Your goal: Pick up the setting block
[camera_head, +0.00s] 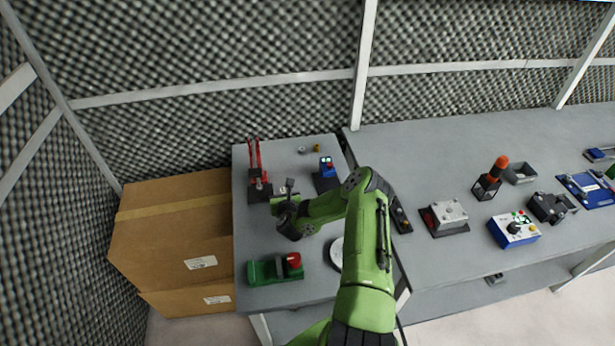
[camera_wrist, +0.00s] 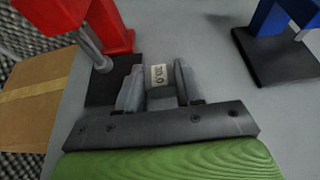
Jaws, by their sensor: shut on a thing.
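The setting block (camera_wrist: 161,77) is a small grey block with a pale label bearing dark print. In the wrist view it sits between the two grey fingers of my gripper (camera_wrist: 160,90), which is shut on it. I cannot tell whether the block touches the table or is held above it. In the head view my gripper (camera_head: 290,188) is over the left table, and the block is too small to make out clearly there.
A red tool on a black base (camera_head: 259,187) stands close left of my gripper. A blue device (camera_head: 326,169) stands to the right. A green device with a red knob (camera_head: 275,268) is at the front. Cardboard boxes (camera_head: 170,240) stand left of the table (camera_head: 315,279).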

